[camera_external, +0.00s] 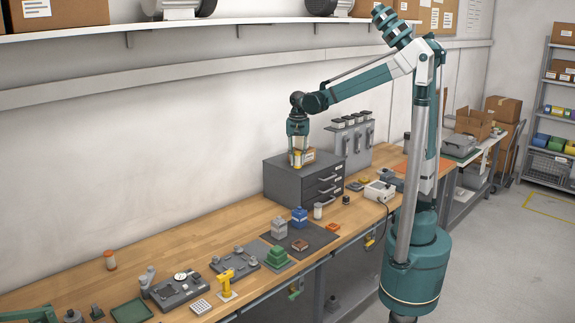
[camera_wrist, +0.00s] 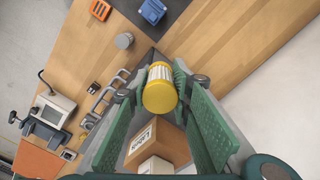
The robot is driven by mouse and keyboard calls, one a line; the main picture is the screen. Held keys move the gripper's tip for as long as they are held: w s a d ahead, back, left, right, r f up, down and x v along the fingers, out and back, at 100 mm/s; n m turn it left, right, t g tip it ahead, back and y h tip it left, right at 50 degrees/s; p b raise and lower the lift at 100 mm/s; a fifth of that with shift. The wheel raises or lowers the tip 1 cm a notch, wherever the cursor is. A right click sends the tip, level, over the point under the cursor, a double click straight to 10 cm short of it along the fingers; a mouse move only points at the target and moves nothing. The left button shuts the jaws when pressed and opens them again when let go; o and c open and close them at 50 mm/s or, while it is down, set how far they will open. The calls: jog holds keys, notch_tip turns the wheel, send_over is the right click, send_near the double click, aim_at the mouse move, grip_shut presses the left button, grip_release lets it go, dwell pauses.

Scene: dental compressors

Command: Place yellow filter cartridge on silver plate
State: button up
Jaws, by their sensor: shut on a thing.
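The yellow filter cartridge (camera_wrist: 160,97), with a yellow end cap and a pale ribbed body, is between the teal fingers of my gripper (camera_wrist: 161,80) in the wrist view. My gripper is shut on it. In the external view my gripper (camera_external: 297,150) points down above the grey drawer cabinet (camera_external: 285,183). The cartridge shows there only as a small yellow patch beside a cardboard box. I cannot tell whether it touches the cabinet top. I cannot clearly identify the silver plate in either view.
The labelled cardboard box (camera_wrist: 155,142) is very close to my gripper. A blue container (camera_external: 299,218), a grey container (camera_external: 279,228) and a small white jar (camera_external: 318,210) stand on the bench in front of the cabinet. Several fixtures crowd the bench's left part. A white device (camera_external: 380,191) stands right.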

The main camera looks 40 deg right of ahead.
jog(key=w+a+n, duration=0.3)
jog(key=a, duration=1.9)
jog(key=s+a+n+p, duration=0.1)
jog(key=s+a+n, duration=0.15)
jog(key=a, duration=0.95)
jog(key=s+a+n+p, duration=0.1)
jog(key=s+a, duration=0.2)
jog(key=a, duration=0.8)
jog(key=s+a+f+n, duration=0.2)
jog(key=s+a, duration=0.9)
jog(key=a, duration=0.4)
jog(key=s+a+f+n, duration=0.2)
jog(key=s+a+f, duration=0.1)
jog(key=s+a, duration=1.05)
notch_tip(320, 180, down, 11)
jog(key=w+a, duration=0.2)
jog(key=shift+a+p, duration=0.3)
jog(key=shift+p, duration=0.1)
jog(key=shift+w, duration=0.1)
jog(key=shift+f, duration=3.15)
